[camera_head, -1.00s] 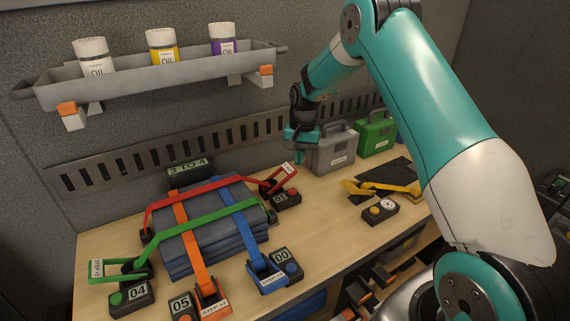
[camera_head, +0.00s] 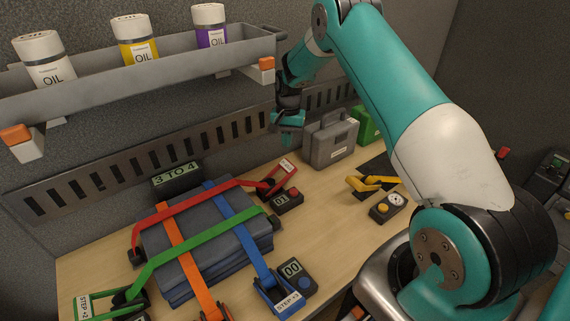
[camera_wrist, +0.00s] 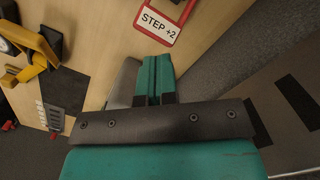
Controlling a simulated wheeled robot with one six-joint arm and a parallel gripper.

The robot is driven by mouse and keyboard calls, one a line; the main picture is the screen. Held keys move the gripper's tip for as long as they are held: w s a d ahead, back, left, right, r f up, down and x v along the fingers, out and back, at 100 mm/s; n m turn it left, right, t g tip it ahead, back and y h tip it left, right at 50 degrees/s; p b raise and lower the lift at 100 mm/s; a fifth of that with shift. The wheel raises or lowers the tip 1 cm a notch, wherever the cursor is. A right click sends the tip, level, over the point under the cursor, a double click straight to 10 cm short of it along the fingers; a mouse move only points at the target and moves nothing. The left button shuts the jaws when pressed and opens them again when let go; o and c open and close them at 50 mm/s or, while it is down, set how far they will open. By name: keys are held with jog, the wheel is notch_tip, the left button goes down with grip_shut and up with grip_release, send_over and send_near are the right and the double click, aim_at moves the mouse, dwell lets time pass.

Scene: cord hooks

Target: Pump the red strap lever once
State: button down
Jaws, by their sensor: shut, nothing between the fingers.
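The red strap lever (camera_head: 281,176) is raised at a tilt at the right end of the red strap (camera_head: 190,208), beside a box (camera_head: 286,201) reading 01 with a red button. Its red-framed plate reading STEP +2 (camera_wrist: 160,22) shows at the top of the wrist view. My gripper (camera_head: 279,146) is above and behind the lever, apart from it. Its teal fingers (camera_wrist: 157,62) are together and empty, pointing toward the plate.
Green, blue and orange straps cross the grey stack (camera_head: 180,262). A display (camera_head: 176,178) reads 3 TO 4. A grey case (camera_head: 330,141) stands right of my gripper. A yellow lever (camera_head: 370,184) lies farther right. A shelf (camera_head: 150,85) with oil bottles hangs at upper left.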

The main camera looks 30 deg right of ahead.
aim_at(287, 165)
jog(key=shift+f, duration=0.1)
jog(key=shift+s+a+f+b, duration=0.15)
jog(key=shift+f+b, duration=0.85)
jog(key=shift+f, duration=0.75)
jog(key=shift+s+a+f+b, duration=0.15)
jog(key=shift+f+b, duration=0.8)
jog(key=shift+f, duration=0.75)
notch_tip(287, 165, down, 4)
jog(key=b, duration=0.3)
jog(key=shift+f, duration=0.1)
jog(key=shift+r, duration=0.2)
jog(key=shift+w+d+r+b, duration=0.2)
jog(key=shift+w+d+b, duration=0.05)
jog(key=shift+w+d, duration=0.35)
jog(key=shift+w+d+r+b, duration=0.2)
jog(key=shift+w+d+b, duration=0.05)
jog(key=shift+w+d, duration=0.25)
jog(key=shift+r, duration=0.2)
notch_tip(287, 165, up, 17)
jog(key=w+d+b, duration=0.1)
jog(key=b, duration=0.1)
jog(key=shift+d, duration=0.15)
